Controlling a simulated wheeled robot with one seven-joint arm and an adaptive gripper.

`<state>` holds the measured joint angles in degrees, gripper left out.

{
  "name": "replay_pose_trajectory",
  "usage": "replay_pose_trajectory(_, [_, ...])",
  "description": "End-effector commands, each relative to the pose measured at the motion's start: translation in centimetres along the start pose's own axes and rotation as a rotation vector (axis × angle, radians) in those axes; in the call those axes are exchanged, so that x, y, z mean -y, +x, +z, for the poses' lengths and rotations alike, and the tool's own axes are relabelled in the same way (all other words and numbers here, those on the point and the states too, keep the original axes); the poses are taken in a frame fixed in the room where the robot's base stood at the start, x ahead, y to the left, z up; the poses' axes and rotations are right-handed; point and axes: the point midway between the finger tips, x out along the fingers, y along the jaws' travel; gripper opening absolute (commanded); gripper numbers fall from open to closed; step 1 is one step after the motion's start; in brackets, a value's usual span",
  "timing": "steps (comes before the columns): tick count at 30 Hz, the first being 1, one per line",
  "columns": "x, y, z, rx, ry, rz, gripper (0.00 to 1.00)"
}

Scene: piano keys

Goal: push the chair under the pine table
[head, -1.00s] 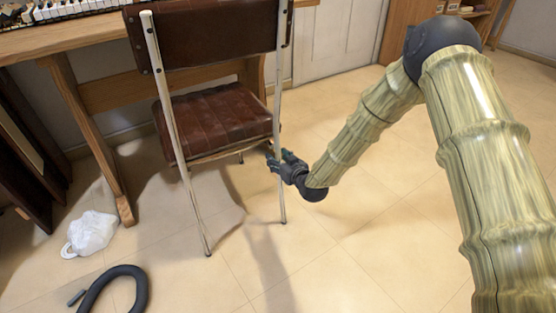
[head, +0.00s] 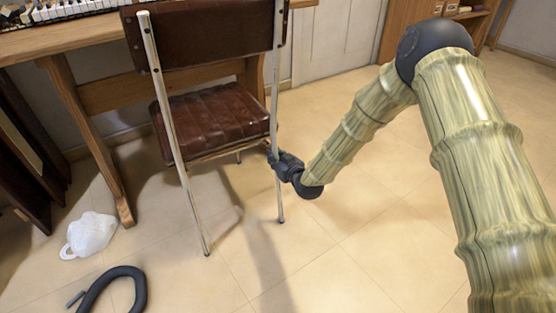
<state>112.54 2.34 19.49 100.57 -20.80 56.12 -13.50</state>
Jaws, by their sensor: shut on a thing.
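The chair (head: 212,118) has a dark red-brown seat and backrest on thin metal legs. It stands upright in front of the pine table (head: 95,135), with its back toward me. Its backrest overlaps the table's front edge in the picture, and how far the seat reaches under the top is partly hidden. My gripper (head: 274,158) is at the chair's right rear leg, just below seat height, and is shut on that leg. The fingertips are partly hidden behind and around the leg.
A piano keyboard (head: 70,8) lies on the table. A white bag-like object (head: 90,234) and a dark curved hose (head: 112,283) lie on the floor at left. Dark panels (head: 28,150) lean at far left. A wooden shelf (head: 405,22) stands at back right. Floor at right is clear.

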Motion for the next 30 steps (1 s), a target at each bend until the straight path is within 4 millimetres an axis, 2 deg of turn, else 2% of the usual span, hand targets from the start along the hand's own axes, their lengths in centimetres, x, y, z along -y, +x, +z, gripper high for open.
replay_pose_trajectory(3, [0.7, 0.8, -0.5, -0.005, 0.002, -0.007, 0.0])
replay_pose_trajectory(14, [0.8, 1.6, -0.8, -0.007, 0.002, -0.004, 0.0])
replay_pose_trajectory(30, [1.5, 4.0, -1.6, -0.009, 0.003, -0.003, 0.0])
